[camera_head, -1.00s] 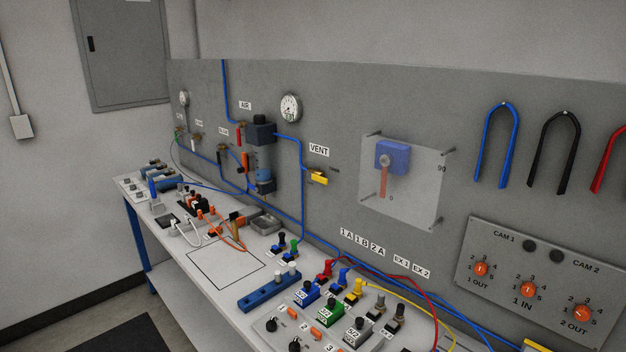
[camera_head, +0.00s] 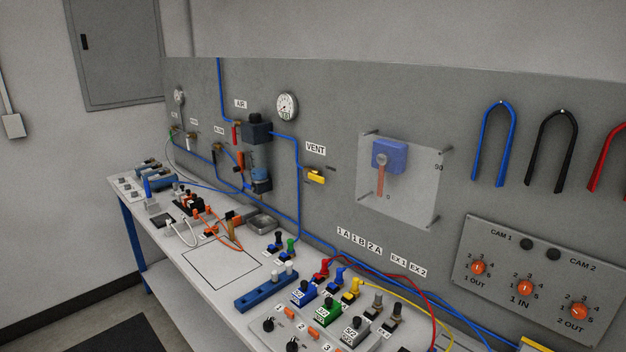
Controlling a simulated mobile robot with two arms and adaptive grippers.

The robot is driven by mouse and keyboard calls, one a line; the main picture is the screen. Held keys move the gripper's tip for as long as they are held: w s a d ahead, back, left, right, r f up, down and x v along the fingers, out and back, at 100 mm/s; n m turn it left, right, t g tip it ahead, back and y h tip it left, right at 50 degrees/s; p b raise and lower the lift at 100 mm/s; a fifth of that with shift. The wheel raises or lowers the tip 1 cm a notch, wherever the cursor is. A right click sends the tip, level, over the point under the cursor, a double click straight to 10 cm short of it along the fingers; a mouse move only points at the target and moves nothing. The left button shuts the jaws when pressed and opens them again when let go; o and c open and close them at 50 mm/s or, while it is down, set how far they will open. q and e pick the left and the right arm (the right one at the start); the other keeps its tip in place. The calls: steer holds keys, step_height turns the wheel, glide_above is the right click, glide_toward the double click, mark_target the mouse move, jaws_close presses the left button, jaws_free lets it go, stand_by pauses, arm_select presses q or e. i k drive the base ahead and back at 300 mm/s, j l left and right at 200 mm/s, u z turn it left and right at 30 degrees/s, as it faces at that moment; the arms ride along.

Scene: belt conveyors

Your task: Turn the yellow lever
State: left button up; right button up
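The yellow lever (camera_head: 315,176) is on the grey back panel, just below the VENT label (camera_head: 316,149). It is small and joins the blue tube that runs down the panel. It appears to lie roughly level. Neither of my grippers shows in the head view, so their distance from the lever cannot be seen.
A workbench (camera_head: 222,268) runs along the panel with blue blocks, switches and cables on it. A clear plate with a red lever (camera_head: 380,180) stands off the panel right of VENT. A gauge (camera_head: 287,106) is above left. Blue, black and red hoses hang at right.

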mark_target(306, 173)
steer(key=i+j+z, duration=0.3)
steer(key=j, duration=0.35)
steer(key=j+z, duration=0.3)
steer(key=j, duration=0.35)
steer(key=j+z, duration=0.3)
steer(key=j, duration=0.4)
